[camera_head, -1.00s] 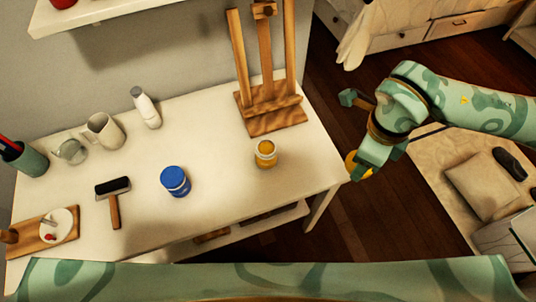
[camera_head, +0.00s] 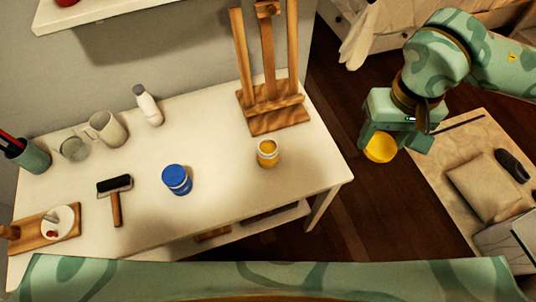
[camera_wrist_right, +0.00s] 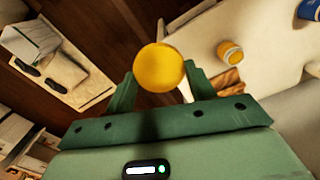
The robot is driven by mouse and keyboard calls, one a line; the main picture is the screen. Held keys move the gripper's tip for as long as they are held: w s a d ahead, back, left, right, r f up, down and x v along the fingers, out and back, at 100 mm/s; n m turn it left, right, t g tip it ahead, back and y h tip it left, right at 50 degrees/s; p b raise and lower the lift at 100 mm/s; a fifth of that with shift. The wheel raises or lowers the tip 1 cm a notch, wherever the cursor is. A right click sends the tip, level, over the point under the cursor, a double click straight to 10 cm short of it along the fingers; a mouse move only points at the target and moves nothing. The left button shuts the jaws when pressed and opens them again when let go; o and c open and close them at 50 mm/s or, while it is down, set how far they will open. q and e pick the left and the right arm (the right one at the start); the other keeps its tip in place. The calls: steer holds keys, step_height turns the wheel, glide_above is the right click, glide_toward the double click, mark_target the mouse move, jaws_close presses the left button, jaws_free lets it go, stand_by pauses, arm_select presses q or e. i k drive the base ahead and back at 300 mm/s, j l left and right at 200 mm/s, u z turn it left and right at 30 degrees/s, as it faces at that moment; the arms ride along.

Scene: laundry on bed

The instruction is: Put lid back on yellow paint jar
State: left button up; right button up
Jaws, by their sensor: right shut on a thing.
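The yellow paint jar (camera_head: 267,153) stands upright and without a lid on the white table, near its right end. It also shows in the right wrist view (camera_wrist_right: 230,52). My right gripper (camera_head: 388,145) is shut on the round yellow lid (camera_head: 380,148), off the table's right edge and to the right of the jar. In the right wrist view the lid (camera_wrist_right: 159,67) sits between the two fingertips (camera_wrist_right: 160,80). My left gripper is not in view.
A blue-lidded jar (camera_head: 177,180) stands left of the yellow jar. A wooden easel (camera_head: 275,118) stands behind it. A roller (camera_head: 115,195), mug (camera_head: 107,128), glass (camera_head: 74,147) and white bottle (camera_head: 148,106) are further left. The table between the jars is clear.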

mark_target(267, 149)
steer(key=i+l, duration=0.1)
steer(key=l, duration=0.3)
steer(key=i+l, duration=0.1)
steer(key=l, duration=0.35)
steer(key=i+l, duration=0.1)
steer(key=l, duration=0.3)
steer(key=l+u, duration=0.3)
steer(key=j+u, duration=0.1)
steer(key=u, duration=0.85)
